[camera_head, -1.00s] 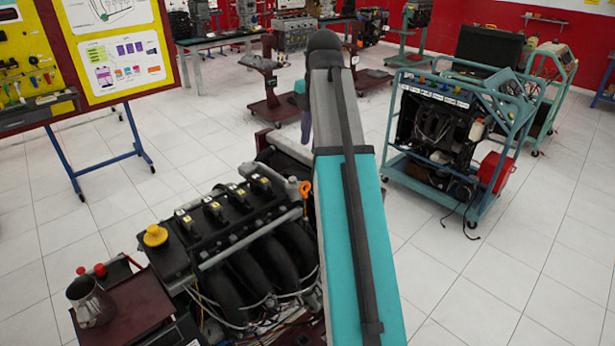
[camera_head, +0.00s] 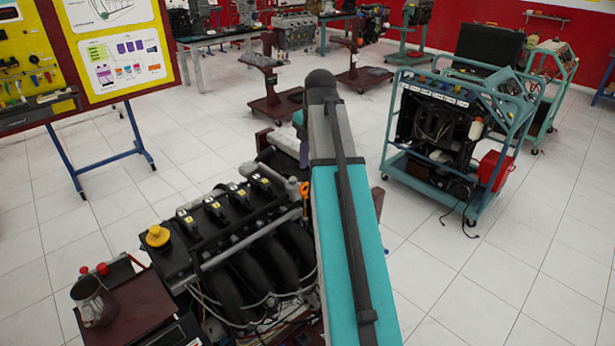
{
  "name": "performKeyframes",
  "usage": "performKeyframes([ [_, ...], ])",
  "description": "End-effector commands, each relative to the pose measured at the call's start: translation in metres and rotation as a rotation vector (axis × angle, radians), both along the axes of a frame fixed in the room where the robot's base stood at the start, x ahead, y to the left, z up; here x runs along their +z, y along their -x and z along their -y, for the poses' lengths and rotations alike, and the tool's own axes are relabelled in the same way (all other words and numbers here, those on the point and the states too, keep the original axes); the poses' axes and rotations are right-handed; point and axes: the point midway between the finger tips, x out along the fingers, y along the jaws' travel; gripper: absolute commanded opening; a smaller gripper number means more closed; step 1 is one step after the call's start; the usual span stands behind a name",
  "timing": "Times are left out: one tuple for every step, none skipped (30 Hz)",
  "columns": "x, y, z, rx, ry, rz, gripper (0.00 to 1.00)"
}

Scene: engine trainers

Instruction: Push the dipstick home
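The dipstick (camera_head: 304,188) shows as a small orange handle at the right side of the engine (camera_head: 240,236), close against the left edge of my arm. Most of its stem is hidden, so I cannot tell how deep it sits. My arm's teal and grey link rises through the middle of the view. A small part of my arm shows past its left edge, above the dipstick. My gripper is hidden behind the arm, so its fingers and any contact with the dipstick cannot be seen.
A yellow oil cap (camera_head: 157,237) sits on the engine. A metal jug (camera_head: 94,302) stands on a dark red tray (camera_head: 140,308) at lower left. A teal wheeled frame (camera_head: 462,200) stands to the right. Floor between it and my arm is clear.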

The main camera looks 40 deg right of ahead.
Motion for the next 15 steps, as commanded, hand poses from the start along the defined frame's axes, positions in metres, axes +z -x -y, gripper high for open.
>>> performKeyframes([
  [-0.005, 0.000, -0.001, 0.000, -0.001, -0.002, 0.28],
  [-0.008, -0.001, 0.000, 0.000, -0.001, -0.001, 0.28],
  [-0.012, -0.001, 0.000, 0.000, 0.000, -0.001, 0.28],
  [-0.014, -0.002, 0.000, 0.000, -0.001, -0.001, 0.28],
  [-0.018, -0.002, 0.000, 0.000, -0.001, -0.002, 0.28],
  [-0.022, -0.003, 0.000, 0.000, -0.001, -0.002, 0.28],
  [-0.025, -0.003, 0.000, 0.000, -0.001, -0.001, 0.28],
  [-0.027, -0.004, 0.000, 0.000, 0.000, -0.001, 0.28],
  [-0.031, -0.004, 0.000, 0.000, -0.001, -0.001, 0.28],
  [-0.034, -0.005, 0.000, -0.001, -0.001, -0.002, 0.28],
  [-0.037, -0.006, 0.000, -0.001, -0.001, -0.002, 0.28],
  [-0.040, -0.006, 0.000, -0.001, 0.000, -0.001, 0.28],
  [-0.042, -0.007, 0.000, -0.001, 0.000, -0.001, 0.28],
  [-0.044, -0.007, 0.000, -0.001, 0.000, -0.001, 0.28],
  [-0.047, -0.007, 0.000, -0.001, 0.000, -0.001, 0.28],
])
